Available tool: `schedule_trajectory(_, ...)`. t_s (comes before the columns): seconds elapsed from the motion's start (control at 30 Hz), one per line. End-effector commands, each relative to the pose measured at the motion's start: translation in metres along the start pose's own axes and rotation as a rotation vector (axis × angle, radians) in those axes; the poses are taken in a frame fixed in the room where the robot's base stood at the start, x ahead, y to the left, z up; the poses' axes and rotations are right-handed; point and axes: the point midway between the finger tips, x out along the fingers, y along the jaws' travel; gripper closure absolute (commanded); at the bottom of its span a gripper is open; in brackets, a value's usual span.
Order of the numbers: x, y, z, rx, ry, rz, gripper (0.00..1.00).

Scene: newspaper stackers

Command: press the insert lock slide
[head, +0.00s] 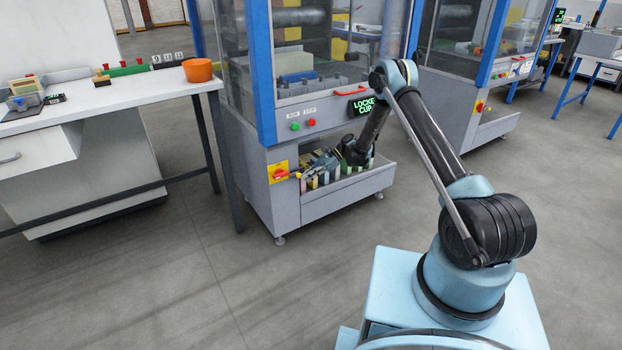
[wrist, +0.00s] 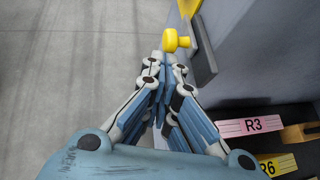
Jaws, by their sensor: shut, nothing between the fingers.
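A small yellow knob (wrist: 178,40) stands out from the side of a dark grey plate (wrist: 202,50) in the wrist view. It may be the insert lock slide, but no label on it shows. The knob also shows small in the head view (head: 297,175), at the left end of the machine's lower tray. My gripper (wrist: 170,62) is shut and empty. Its fingertips are just short of the knob and almost in line with it; I cannot tell whether they touch. In the head view my gripper (head: 306,172) is small and low at the machine's front.
The machine's tray (head: 350,190) holds several labelled pieces, including pink R3 (wrist: 250,126) and yellow R6 (wrist: 277,165). A red rotary switch (head: 280,173) is close by on the left. A partly hidden green display (head: 362,106) sits above. Floor left is clear.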

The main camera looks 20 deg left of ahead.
Motion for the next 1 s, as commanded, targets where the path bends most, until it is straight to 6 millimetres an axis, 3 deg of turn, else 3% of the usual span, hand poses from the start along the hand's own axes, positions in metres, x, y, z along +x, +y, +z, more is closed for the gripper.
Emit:
schedule_trajectory(0.17,-0.004,0.001,-0.007,0.001,0.0,-0.001,1.0)
schedule_trajectory(0.37,-0.017,0.005,-0.033,0.001,-0.001,0.0,1.0)
schedule_trajectory(0.7,-0.084,0.005,-0.033,0.001,-0.001,0.0,1.0)
schedule_trajectory(1.0,-0.113,0.005,-0.032,0.0,-0.001,0.002,1.0)
